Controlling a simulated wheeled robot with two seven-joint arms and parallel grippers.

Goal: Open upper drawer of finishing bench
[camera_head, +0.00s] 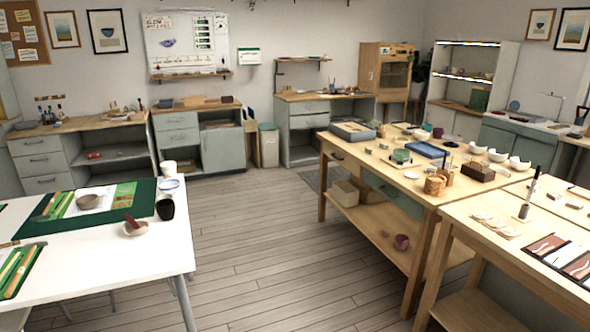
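No label marks the finishing bench, and I cannot tell which unit it is. Several benches with drawers stand along the walls. The far-left bench has a stack of grey drawers (40,162). A grey cabinet beside it has an upper drawer (176,121) with a dark handle. The back-centre bench has an upper drawer (310,107) above a second one. A grey-green bench (507,139) stands at the right wall. The drawers I can make out look shut. Neither of my grippers is in view.
A white table (110,258) with a green mat fills the left front. Wooden worktables (440,195) with bowls and tools fill the right side. Open wooden floor (245,215) runs between them towards the back benches. A bin (268,146) and cardboard box stand there.

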